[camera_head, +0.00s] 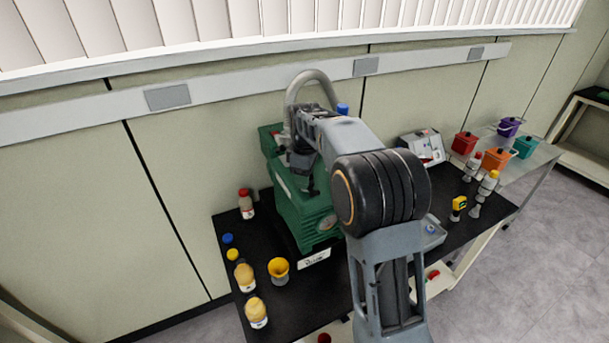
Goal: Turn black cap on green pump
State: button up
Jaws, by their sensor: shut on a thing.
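The green pump (300,212) stands on the black bench top, left of my arm. A grey curved hose rises behind it. My gripper (306,168) is above the pump's top, pointing down. It is shut on the black cap (311,188), a small dark part at the top of the pump. The fingers and arm hide most of the cap, so its turn angle cannot be told. My arm also covers the pump's right side.
Several bottles, caps and a yellow funnel (278,269) stand at the left of the bench (300,310). A white device (422,148), colored containers and more bottles are at the right. The wall is close behind the pump.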

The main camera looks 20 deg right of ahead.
jog(key=shift+n, duration=0.7)
jog(key=o, duration=0.7)
jog(key=shift+c, duration=0.2)
notch_tip(320, 180, up, 14)
jog(key=shift+f, duration=0.1)
